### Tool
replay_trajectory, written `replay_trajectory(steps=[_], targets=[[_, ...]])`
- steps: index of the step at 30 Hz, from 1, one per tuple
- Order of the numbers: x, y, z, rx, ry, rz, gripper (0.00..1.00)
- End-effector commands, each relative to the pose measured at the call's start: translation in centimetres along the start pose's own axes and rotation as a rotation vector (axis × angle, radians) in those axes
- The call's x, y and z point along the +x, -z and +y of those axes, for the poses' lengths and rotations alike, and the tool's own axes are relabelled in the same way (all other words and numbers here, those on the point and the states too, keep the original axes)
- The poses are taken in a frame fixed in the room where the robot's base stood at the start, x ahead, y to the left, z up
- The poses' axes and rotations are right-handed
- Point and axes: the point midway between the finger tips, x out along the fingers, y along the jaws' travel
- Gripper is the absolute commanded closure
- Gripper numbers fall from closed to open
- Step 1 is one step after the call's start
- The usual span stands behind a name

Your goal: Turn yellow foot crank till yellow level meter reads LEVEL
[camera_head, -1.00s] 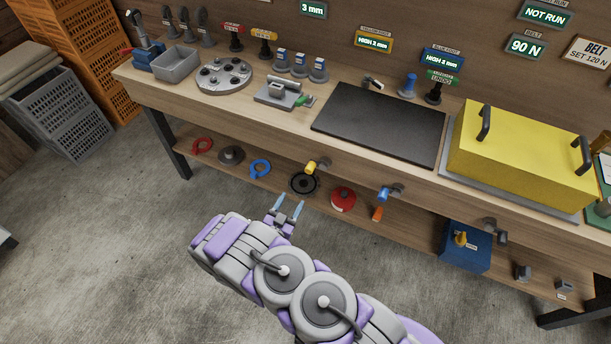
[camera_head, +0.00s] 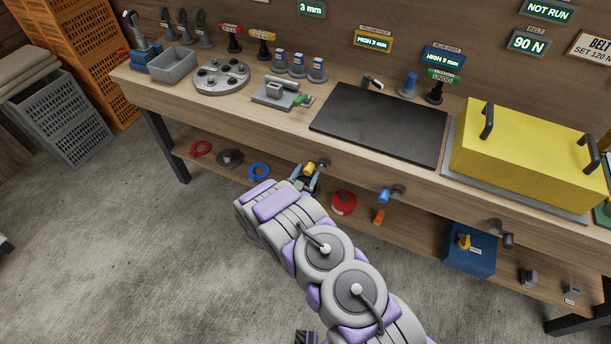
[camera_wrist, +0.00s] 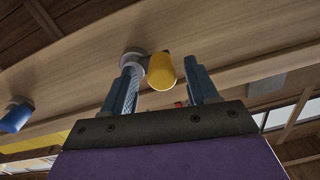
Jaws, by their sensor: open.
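The yellow foot crank (camera_head: 309,169) sticks out from the bench's front edge, with a grey round mount behind its yellow knob. The yellow level meter (camera_head: 374,40) on the back wall reads HIGH with a figure that looks like 3 mm. My gripper (camera_head: 305,180) is at the crank. In the wrist view my gripper (camera_wrist: 168,85) is open, and the yellow knob (camera_wrist: 161,72) shows between its two fingers, nearer the left one. I cannot tell whether a finger touches it.
The blue crank (camera_head: 385,195) juts from the bench front to the right. A shelf below holds a red round can (camera_head: 343,202) and a blue ring (camera_head: 259,171). A yellow cover (camera_head: 530,150) sits on the bench top (camera_head: 225,105). The floor in front is clear.

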Motion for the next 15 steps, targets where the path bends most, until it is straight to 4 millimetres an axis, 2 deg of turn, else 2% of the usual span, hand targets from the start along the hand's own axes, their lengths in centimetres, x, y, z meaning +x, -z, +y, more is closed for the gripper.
replay_trajectory(steps=[5,15], targets=[[-0.05,-0.04,-0.13,-0.001,0.000,0.000,0.42],[-0.04,-0.01,-0.07,0.000,0.000,0.000,0.75]])
